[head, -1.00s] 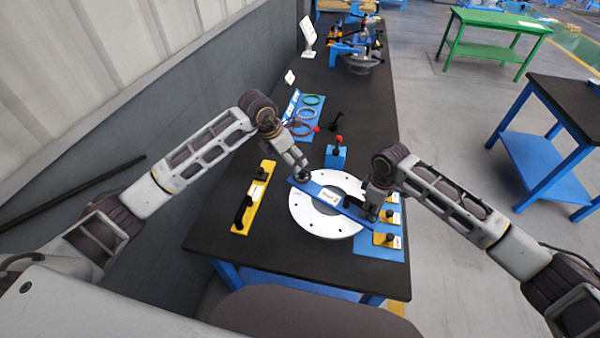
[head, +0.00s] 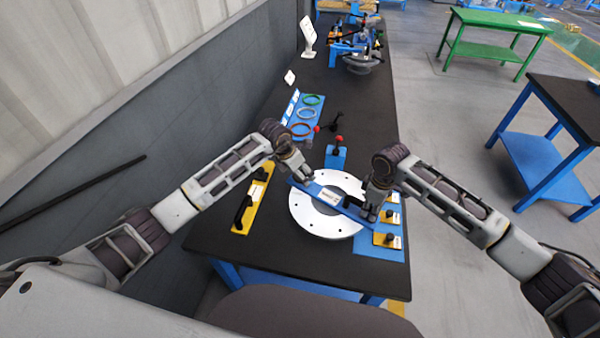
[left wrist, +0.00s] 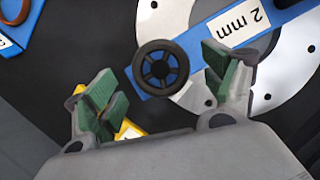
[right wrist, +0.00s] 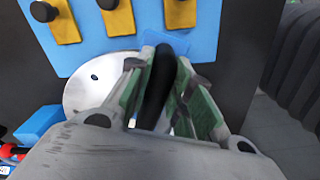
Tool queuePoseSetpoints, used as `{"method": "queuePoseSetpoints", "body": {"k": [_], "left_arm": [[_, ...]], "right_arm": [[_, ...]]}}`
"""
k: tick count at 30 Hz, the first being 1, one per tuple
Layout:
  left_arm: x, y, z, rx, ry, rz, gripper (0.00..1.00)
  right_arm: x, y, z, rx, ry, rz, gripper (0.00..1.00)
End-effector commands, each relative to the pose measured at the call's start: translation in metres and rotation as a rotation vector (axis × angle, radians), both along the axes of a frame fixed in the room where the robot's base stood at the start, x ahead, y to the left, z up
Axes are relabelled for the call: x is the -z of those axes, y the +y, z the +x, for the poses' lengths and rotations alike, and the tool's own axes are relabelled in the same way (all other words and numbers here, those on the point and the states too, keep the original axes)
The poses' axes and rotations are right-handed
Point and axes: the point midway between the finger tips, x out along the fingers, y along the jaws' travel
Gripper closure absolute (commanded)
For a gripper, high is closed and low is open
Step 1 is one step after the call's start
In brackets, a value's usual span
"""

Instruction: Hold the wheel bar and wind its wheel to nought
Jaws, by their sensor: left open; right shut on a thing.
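The blue wheel bar (head: 335,198) lies across the white flange disc (head: 312,217). In the left wrist view the bar (left wrist: 205,47) carries a "2 mm" label and a black spoked wheel (left wrist: 160,68) at its end. My left gripper (head: 302,176) is open at that wheel end; in the left wrist view its green-padded fingers (left wrist: 165,90) stand to either side of the wheel, not gripping it. My right gripper (head: 372,208) is shut on the bar's black handle (right wrist: 158,85) at the other end.
A yellow bar with black grips (head: 252,200) lies left of the disc. A blue board with yellow pieces (head: 388,253) lies at the right. Behind stand a small blue block with a red knob (head: 336,155) and coloured rings (head: 305,115). The front table strip is clear.

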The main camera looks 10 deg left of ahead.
Motion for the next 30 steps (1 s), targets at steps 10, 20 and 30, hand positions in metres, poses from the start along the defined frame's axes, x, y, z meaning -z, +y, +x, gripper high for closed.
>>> {"method": "queuePoseSetpoints", "body": {"k": [10,20,30], "left_arm": [[0.0094,-0.0025,0.0029,0.001,0.0,0.0,0.16],[0.0091,-0.0023,0.0028,0.001,0.0,0.0,0.38],[0.009,-0.0022,0.0029,-0.002,0.0,0.0,0.62]], "right_arm": [[0.0006,0.0001,-0.0004,-0.001,0.001,-0.001,1.0],[0.0006,0.0001,-0.0004,-0.001,0.001,-0.001,1.0],[0.0006,-0.0001,-0.0004,0.0,0.001,-0.001,1.0]]}}
